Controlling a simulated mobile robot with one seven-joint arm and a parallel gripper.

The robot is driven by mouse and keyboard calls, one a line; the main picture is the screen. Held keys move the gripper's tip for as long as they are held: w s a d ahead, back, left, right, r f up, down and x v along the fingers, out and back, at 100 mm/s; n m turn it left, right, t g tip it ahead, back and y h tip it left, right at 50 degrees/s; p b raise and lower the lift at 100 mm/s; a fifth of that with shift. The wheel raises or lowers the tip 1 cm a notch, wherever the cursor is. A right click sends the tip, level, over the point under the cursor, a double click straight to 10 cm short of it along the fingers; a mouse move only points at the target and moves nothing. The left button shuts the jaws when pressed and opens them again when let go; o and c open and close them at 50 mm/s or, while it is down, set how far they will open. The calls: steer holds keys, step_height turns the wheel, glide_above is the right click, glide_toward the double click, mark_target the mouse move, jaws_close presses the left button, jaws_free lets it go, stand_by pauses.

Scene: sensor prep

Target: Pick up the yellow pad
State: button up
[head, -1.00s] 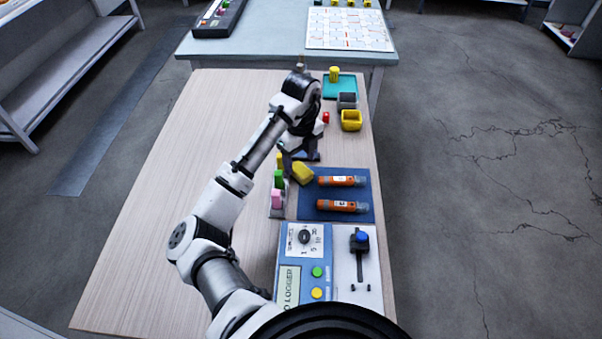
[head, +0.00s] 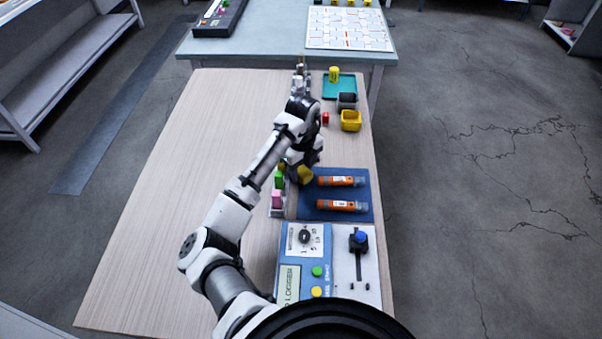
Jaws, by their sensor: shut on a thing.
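The yellow pad (head: 305,174) is at the left side of the blue mat, partly hidden by my gripper. My gripper (head: 301,169) points down over it and is shut on it. The fingertips are mostly hidden by the wrist. I cannot tell whether the pad still touches the mat.
Two orange tubes (head: 341,181) (head: 342,205) lie on the blue mat (head: 355,216). A rack to the left holds a green block (head: 279,180), a pink block (head: 277,199) and a partly hidden yellow one (head: 281,166). A logger box (head: 307,270) is nearer. The table's left is clear.

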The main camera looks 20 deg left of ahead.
mark_target(301, 169)
steer(key=shift+c, duration=1.1)
steer(key=shift+r, duration=0.1)
step_height(301, 169, up, 20)
steer(key=b, duration=0.1)
steer(key=o, duration=0.5)
steer(key=c, duration=0.3)
step_height(301, 169, down, 2)
steer(key=shift+f+b, duration=0.1)
steer(key=shift+b, duration=0.9)
